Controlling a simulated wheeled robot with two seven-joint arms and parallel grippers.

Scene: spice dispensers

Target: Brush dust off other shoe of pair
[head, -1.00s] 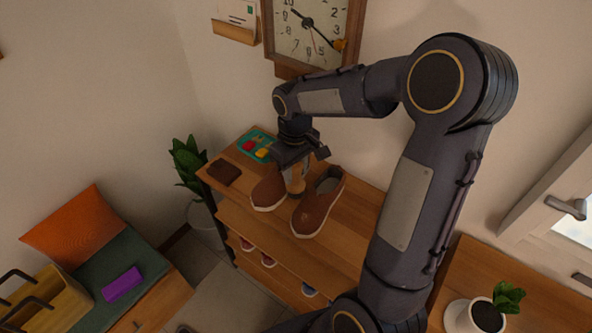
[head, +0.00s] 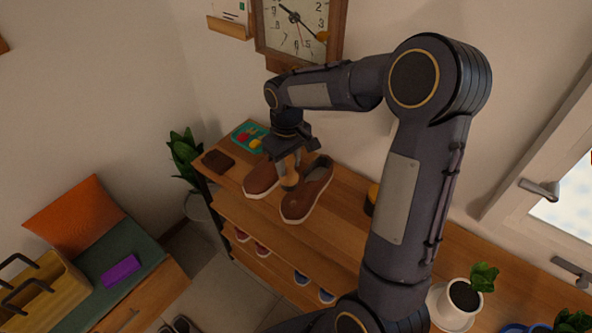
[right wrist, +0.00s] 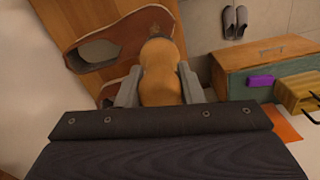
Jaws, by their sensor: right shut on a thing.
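Two brown shoes stand side by side on top of the wooden shelf unit (head: 345,225): the left shoe (head: 261,181) and the right shoe (head: 304,196). My right gripper (head: 290,158) points down and is shut on the tan handle of a brush (head: 290,177). The brush is between the two shoes in the head view; I cannot tell whether it touches either. In the right wrist view the rounded handle (right wrist: 160,72) sits between the fingers, with a shoe (right wrist: 135,30) beyond it. The bristles are hidden. My left gripper is out of view.
A dark brown folded cloth or wallet (head: 218,161) and a teal tray (head: 249,137) with small coloured items lie at the shelf's left end. A yellow object (head: 371,198) is partly behind my arm. A potted plant (head: 463,294) stands at right. More shoes sit on lower shelves.

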